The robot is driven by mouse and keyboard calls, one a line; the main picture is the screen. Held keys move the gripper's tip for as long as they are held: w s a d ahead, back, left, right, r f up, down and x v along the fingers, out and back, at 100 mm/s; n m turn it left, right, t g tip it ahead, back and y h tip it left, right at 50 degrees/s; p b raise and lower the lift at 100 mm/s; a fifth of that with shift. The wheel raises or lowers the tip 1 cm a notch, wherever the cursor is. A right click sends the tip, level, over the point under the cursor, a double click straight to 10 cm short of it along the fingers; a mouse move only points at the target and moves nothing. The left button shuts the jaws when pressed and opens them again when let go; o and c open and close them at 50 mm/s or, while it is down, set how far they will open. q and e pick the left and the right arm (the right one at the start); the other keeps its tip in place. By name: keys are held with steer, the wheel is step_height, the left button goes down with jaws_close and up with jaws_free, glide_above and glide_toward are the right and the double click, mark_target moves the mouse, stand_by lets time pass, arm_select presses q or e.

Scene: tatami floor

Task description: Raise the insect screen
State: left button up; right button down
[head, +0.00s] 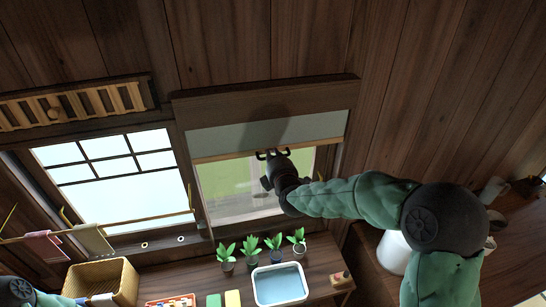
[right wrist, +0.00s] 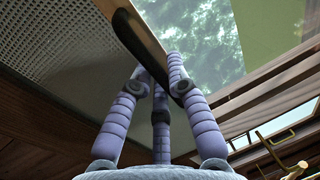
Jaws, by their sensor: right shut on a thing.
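The insect screen (head: 265,134) is a grey-blue panel covering the upper part of the right window, with a pale wooden bar along its lower edge (head: 225,156). In the right wrist view its fine mesh (right wrist: 60,65) shows at the left. My right gripper (head: 270,154) is at the middle of the lower bar. In the right wrist view its purple-grey fingers are shut on the bar (right wrist: 142,42), whose dark underside runs between them. Part of my left arm shows at the bottom left of the head view, but its gripper does not.
Below the window, a shelf holds several potted plants (head: 251,252), a blue-white basin (head: 280,284) and sponges (head: 232,299). A wicker basket (head: 103,282) and a hanging rod with cloths (head: 93,239) are left. A paned window (head: 115,170) adjoins.

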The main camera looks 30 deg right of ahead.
steer(key=shift+r, duration=0.15)
steer(key=c, duration=1.2)
jaws_free()
steer(key=shift+s, duration=0.1)
steer(key=v, duration=1.1)
steer(key=shift+s, duration=0.4)
